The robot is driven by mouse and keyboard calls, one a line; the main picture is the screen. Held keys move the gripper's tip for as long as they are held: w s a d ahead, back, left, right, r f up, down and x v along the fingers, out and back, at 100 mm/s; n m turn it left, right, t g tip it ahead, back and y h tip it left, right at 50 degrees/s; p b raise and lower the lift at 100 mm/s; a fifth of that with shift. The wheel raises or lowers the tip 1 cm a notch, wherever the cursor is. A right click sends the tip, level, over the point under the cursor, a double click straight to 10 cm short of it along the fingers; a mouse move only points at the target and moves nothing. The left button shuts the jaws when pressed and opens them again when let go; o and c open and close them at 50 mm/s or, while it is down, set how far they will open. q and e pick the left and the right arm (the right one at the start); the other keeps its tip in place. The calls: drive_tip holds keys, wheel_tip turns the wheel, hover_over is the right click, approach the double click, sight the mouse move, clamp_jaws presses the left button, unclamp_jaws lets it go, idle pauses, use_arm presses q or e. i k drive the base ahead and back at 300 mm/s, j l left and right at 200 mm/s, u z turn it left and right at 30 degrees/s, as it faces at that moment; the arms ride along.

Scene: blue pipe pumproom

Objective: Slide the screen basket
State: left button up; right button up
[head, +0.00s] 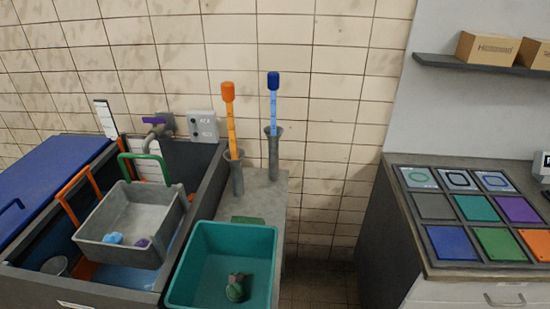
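The grey screen basket (136,223) sits in the upper part of the dark trough (206,185) at the left. An orange handle (76,191) stands on its left side and a green handle (144,163) on its far side. A blue lump (113,239) and a purple lump (142,243) lie in the basket. Part of the trough's blue interior shows below and left of it. Neither of my grippers is in view.
A teal bin (210,272) holding a green-grey object stands right of the trough. A tap (158,133) rises behind the basket. Orange-capped (228,92) and blue-capped (273,82) sticks stand in holders. A counter with coloured squares (485,215) is at right.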

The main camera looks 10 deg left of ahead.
sight(132, 210)
drive_tip(key=u, duration=1.25)
